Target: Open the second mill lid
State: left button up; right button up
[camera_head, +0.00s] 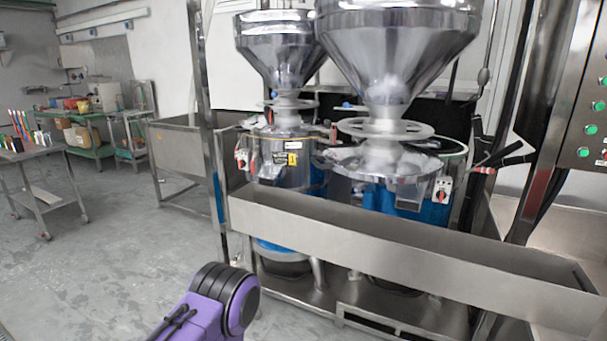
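Two steel bean mills stand side by side behind a steel trough. The left mill (290,172) is a steel drum with a yellow label, under a funnel hopper (280,47). The right mill (385,169) is nearer, with a flat round steel top, under a larger hopper (395,50). A ring-shaped wheel sits below each hopper: one on the left mill (292,104), one on the right (385,129). I cannot tell which mill counts as second, or make out a raised lid. Neither gripper is in view; only a purple and black link of my arm shows at the bottom.
The long steel trough (400,245) runs across the front of both mills. A control panel (585,100) with green buttons stands at the right. A steel cart (40,165) and a green workbench (90,135) are at the left. The grey floor (110,270) at the left front is clear.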

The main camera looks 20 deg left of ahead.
aim_at(389, 52)
jog(key=u, duration=0.95)
jog(key=i, duration=1.05)
